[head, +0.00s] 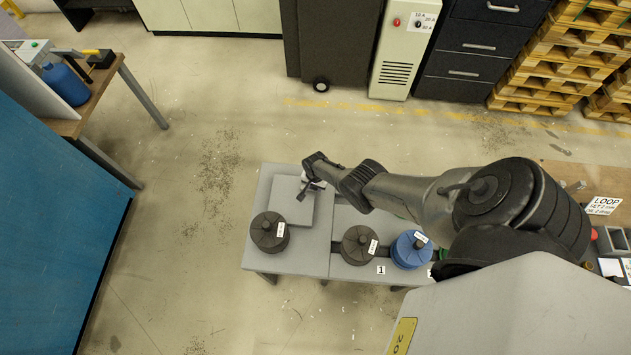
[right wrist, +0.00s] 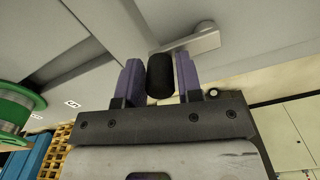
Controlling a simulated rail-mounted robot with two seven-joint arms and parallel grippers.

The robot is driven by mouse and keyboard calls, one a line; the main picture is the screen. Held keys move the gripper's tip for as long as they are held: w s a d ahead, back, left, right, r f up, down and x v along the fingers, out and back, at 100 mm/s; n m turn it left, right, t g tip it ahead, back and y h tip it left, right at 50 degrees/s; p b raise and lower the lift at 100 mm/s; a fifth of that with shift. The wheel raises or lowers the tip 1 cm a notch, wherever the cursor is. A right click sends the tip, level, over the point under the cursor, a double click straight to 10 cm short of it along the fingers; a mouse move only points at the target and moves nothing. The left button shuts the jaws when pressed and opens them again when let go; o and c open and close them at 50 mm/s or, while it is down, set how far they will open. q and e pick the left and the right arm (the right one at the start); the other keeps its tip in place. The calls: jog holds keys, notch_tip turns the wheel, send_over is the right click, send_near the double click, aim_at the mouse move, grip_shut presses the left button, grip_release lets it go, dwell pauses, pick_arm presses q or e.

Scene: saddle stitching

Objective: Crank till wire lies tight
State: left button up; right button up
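My right gripper (head: 303,190) is over the grey block at the back left of the small grey tables. In the right wrist view, its purple fingers (right wrist: 160,82) stand on either side of the black crank knob (right wrist: 160,78) and look closed on it. The knob sits on the end of a grey metal crank arm (right wrist: 188,44), which runs up to the right. A spool with a green flange (right wrist: 14,112) and metallic wire shows at the left edge of that view. How tight the wire lies cannot be seen. My left gripper is not in view.
Two black spools (head: 269,232) (head: 358,244) and a blue spool (head: 410,250) stand along the front of the grey tables (head: 290,262). My right arm hides part of the tables. A workbench (head: 560,173) with a LOOP card is at right. Floor to the left is free.

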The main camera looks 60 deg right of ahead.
jog(key=o, duration=0.3)
notch_tip(320, 180, up, 4)
jog(key=p, duration=0.3)
jog(key=shift+f, duration=0.1)
jog(key=shift+r+p, duration=0.55)
jog(key=shift+r, duration=4.45)
